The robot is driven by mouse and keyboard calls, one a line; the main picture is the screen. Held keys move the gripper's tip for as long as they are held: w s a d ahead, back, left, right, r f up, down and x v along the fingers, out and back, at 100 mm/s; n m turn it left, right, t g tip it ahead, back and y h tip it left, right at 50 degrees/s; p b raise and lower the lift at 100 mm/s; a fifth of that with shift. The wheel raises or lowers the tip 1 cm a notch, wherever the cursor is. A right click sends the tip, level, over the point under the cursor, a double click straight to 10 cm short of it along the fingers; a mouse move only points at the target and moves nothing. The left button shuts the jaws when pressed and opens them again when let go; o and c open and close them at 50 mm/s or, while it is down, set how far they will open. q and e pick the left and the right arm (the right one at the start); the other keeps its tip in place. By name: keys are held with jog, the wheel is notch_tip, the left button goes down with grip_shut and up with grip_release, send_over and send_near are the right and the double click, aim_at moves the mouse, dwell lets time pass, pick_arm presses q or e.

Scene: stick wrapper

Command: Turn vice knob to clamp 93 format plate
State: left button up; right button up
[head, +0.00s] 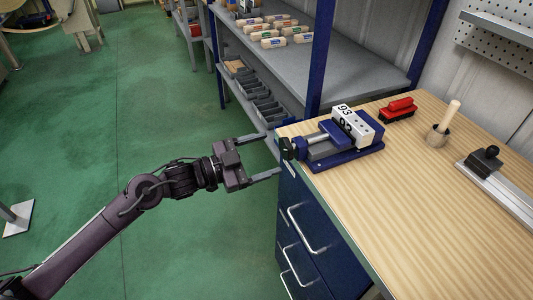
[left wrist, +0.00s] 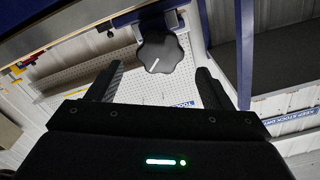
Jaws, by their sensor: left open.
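A blue vice (head: 347,158) stands at the left edge of the wooden workbench, its black knob (head: 287,149) facing left past the edge. A white 93 format plate (head: 344,111) stands upright in the vice, by the jaws; I cannot tell whether they press on it. My left gripper (head: 271,154) is open and empty, just left of the knob and pointing at it. In the left wrist view the lobed black knob (left wrist: 160,53) with a white mark appears ahead, roughly centred between the open fingers. Contact with the knob is not visible. My right gripper is not in view.
Blue drawers (head: 315,235) sit below. Shelves with boxes stand behind. Green floor is open at left.

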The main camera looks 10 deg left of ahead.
aim_at(283, 150)
pick_arm(q)
jog(key=w+d+n+b, duration=0.1)
jog(key=b, duration=0.2)
jog(key=w+d+n+b, duration=0.1)
jog(key=n+b, duration=0.1)
jog(key=b, duration=0.1)
jog(key=w+d+n+b, duration=0.1)
jog(key=d+n+b, duration=0.1)
jog(key=shift+w+f+b, duration=0.1)
jog(key=shift+f+b, duration=0.15)
jog(key=shift+b, duration=0.15)
jog(key=shift+w+d, duration=0.35)
jog(key=shift+d, duration=0.15)
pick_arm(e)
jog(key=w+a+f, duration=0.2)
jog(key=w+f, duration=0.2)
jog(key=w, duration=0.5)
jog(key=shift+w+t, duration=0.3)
pick_arm(q)
jog(key=c, duration=1)
jog(key=shift+o, duration=0.2)
jog(key=shift+f+m, duration=0.1)
jog(key=shift+m, duration=1.3)
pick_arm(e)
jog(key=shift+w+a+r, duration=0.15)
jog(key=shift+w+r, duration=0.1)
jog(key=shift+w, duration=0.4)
